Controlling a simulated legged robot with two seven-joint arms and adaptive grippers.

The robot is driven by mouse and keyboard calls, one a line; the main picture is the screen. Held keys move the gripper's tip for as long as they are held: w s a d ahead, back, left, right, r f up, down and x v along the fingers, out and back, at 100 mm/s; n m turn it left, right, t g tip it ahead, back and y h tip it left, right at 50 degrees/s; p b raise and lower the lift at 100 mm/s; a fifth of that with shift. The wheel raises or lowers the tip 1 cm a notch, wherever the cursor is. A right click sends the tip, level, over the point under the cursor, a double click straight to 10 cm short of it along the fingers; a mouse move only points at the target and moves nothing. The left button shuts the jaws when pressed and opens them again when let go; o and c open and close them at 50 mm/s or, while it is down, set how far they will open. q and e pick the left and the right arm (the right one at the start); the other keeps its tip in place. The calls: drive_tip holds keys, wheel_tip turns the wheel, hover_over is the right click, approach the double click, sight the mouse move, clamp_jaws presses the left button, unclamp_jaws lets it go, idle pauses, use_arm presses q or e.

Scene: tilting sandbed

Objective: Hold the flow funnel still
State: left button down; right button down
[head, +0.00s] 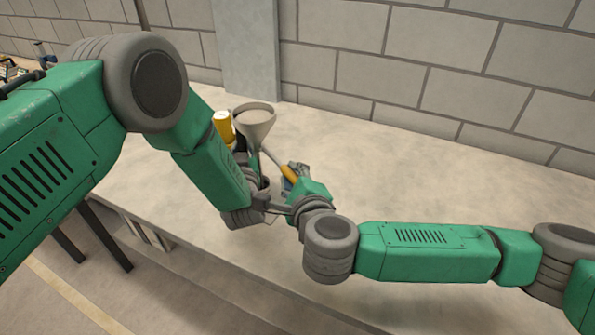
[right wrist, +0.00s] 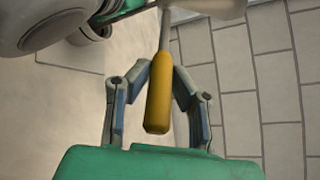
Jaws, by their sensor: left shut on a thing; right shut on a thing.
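The flow funnel (head: 254,122) is a pale grey cone with beige material in its mouth, upright above the table. It has yellow handles on both sides. My left gripper (head: 236,143) is shut on the left handle (head: 222,124); my left arm hides most of its fingers. My right gripper (head: 292,172) is shut on the right handle (head: 287,172), which joins the funnel by a thin grey rod. In the right wrist view, this handle (right wrist: 159,98) lies between the two fingers (right wrist: 160,85), and part of the funnel (right wrist: 205,7) shows at the top.
A grey round-rimmed thing (head: 264,184) shows below the funnel, partly hidden by my arms. The long pale table (head: 420,180) is bare to the right and stands along a block wall (head: 440,60). Small items (head: 12,68) lie at the far left.

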use_arm(q)
drive_tip(key=shift+s+d+f, duration=0.15)
drive_tip(key=shift+f, duration=0.2)
use_arm(e)
drive_tip(key=shift+a+r, duration=0.1)
drive_tip(key=shift+a, duration=0.05)
drive_tip(key=c, duration=1.4)
unclamp_jaws()
drive_tip(key=shift+h, duration=0.3)
drive_tip(key=shift+c, duration=0.2)
drive_tip(key=shift+s, duration=0.1)
drive_tip(key=v, duration=1.2)
use_arm(q)
drive_tip(key=c, duration=1.4)
unclamp_jaws()
drive_tip(key=shift+w+r, duration=0.1)
drive_tip(key=shift+w, duration=0.1)
